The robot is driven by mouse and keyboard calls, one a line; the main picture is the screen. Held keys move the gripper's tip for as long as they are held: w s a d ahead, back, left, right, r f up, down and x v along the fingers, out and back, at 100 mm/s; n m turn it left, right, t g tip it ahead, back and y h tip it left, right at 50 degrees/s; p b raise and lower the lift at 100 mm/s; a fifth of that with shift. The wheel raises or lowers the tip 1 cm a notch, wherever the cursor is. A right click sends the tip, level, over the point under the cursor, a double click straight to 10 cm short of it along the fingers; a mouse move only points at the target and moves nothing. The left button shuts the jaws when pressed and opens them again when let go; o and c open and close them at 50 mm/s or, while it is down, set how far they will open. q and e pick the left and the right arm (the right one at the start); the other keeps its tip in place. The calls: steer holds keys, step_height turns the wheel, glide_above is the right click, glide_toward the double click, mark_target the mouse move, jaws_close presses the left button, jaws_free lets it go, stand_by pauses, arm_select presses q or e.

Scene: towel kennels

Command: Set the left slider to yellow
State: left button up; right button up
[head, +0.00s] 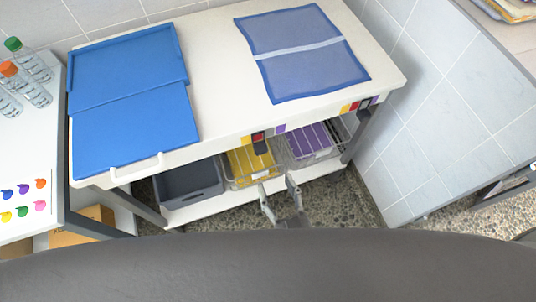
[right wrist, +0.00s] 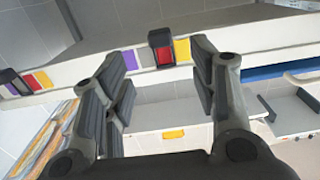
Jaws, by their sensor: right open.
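The left slider's black handle (head: 259,147) is on the table's front edge, over the red patch of its colour strip. The yellow patch (head: 246,140) is left of it; grey and purple are to its right. In the right wrist view the handle (right wrist: 160,38) shows over red, with yellow (right wrist: 182,50) on its right. My right gripper (head: 279,187) is open and empty, in front of and below the edge. In the right wrist view its fingers (right wrist: 160,62) frame the handle, apparently without touching it. My left gripper is not in view.
The right slider's strip (head: 354,106) is further right on the same edge. A grey bin (head: 188,184), a yellow-lined basket and a purple-lined basket (head: 310,142) stand on the lower shelf. Bottles (head: 30,85) stand at left.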

mark_target(262, 152)
steer(key=b+x, duration=0.1)
steer(key=x, duration=0.2)
steer(key=b+x, duration=0.1)
steer(key=x, duration=0.3)
steer(key=b+x, duration=0.1)
steer(key=x, duration=0.3)
steer(key=shift+r, duration=0.4)
jaws_close()
